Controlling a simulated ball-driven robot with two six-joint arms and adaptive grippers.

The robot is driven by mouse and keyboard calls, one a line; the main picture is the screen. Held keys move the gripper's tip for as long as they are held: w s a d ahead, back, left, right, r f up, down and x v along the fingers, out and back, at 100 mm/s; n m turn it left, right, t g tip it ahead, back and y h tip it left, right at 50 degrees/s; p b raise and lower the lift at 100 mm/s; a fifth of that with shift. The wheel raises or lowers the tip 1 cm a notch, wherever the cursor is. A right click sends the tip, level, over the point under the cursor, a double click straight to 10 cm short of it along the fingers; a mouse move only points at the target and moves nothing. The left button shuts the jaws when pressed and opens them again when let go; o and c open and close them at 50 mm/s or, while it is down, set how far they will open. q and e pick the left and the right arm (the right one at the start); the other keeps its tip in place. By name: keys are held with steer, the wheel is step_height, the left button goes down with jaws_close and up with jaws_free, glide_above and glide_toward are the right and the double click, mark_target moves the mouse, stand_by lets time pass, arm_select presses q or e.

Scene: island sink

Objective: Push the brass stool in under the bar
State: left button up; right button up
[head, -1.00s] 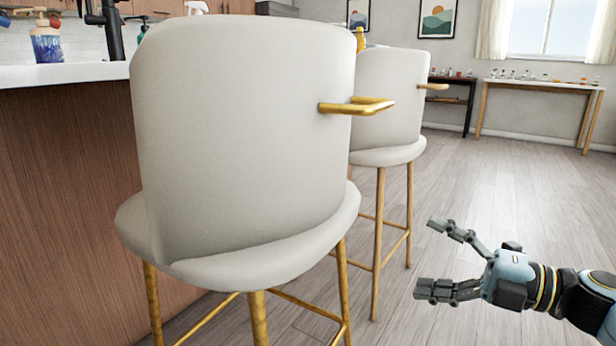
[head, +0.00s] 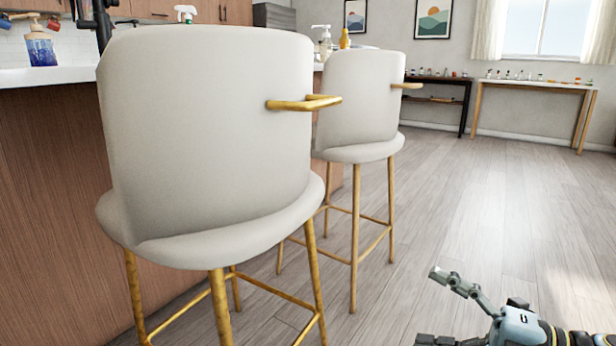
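The nearer stool (head: 205,140) has a cream back and seat, brass legs and a brass handle (head: 304,103) on its back. It stands in front of the bar (head: 50,200), its back towards me. A second, similar stool (head: 360,100) with brass legs stands farther off to the right. My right gripper (head: 440,305) is at the lower right, open and empty, apart from both stools. Its lower finger is partly cut off by the frame edge. My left gripper is out of view.
The wood-panelled bar with a white top (head: 48,75) runs along the left. A blue bottle (head: 40,45), a faucet and other bottles stand on it. The wooden floor (head: 480,200) on the right is clear. Narrow tables (head: 540,85) stand along the far wall.

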steer(key=s+d+f+m+t+h, duration=0.1)
steer(key=s+d+f+m+h, duration=0.45)
steer(key=m+h, duration=0.4)
steer(key=s+d+f+m+t+h, duration=0.2)
steer(key=s+d+f+m+h, duration=0.4)
steer(key=m, duration=0.7)
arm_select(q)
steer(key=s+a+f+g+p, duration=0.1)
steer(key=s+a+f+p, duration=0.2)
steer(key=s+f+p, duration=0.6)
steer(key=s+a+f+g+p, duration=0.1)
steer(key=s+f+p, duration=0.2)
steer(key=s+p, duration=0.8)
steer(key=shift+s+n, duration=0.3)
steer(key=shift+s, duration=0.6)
arm_select(e)
steer(key=s+f+m+g, duration=0.2)
steer(key=s+f+g, duration=0.4)
steer(key=s, duration=1.2)
steer(key=s+d+f+m+g, duration=0.1)
steer(key=s+f+m+g, duration=0.2)
steer(key=s, duration=1.5)
step_height(320, 180, down, 4)
steer(key=g, duration=0.2)
steer(key=shift+s+d+g, duration=0.15)
steer(key=shift+s+g, duration=0.1)
steer(key=shift+g, duration=0.15)
steer(key=shift+h, duration=0.25)
